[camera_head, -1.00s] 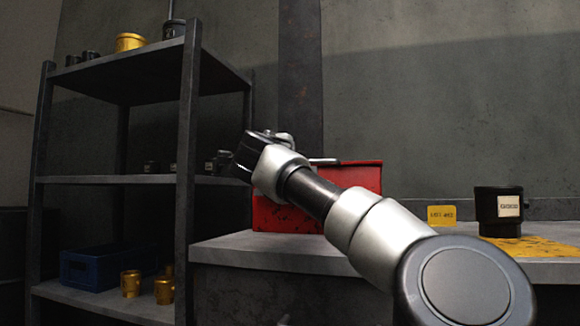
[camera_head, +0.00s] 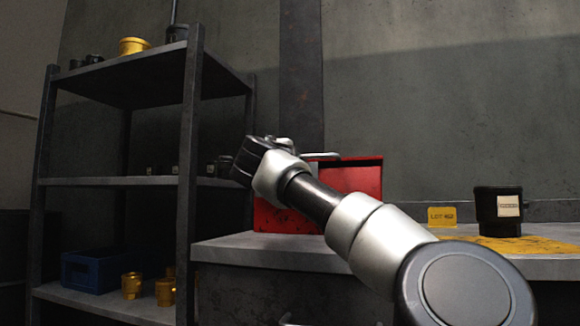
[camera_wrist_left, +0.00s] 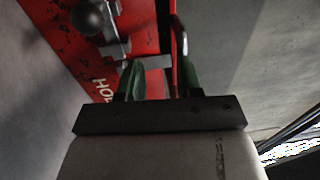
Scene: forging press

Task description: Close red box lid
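The red box (camera_head: 362,175) stands on the grey workbench (camera_head: 268,248) in the head view. One of my arms crosses in front from the lower right and covers much of it; whether its lid is up or down is unclear. The left wrist view shows red box surface (camera_wrist_left: 65,45) close up, with pale lettering, metal fittings and a dark ball. My left gripper (camera_wrist_left: 158,75) has two green fingers set apart, close to this red surface and a pale metal piece. Contact cannot be told. In the head view no fingers show. My right gripper is not identifiable.
A black container (camera_head: 497,213) and a yellow lot sign (camera_head: 441,217) stand on the bench to the right. A dark shelf rack (camera_head: 185,120) at left holds a blue crate (camera_head: 84,268) and gold cups (camera_head: 131,285). The wall is behind.

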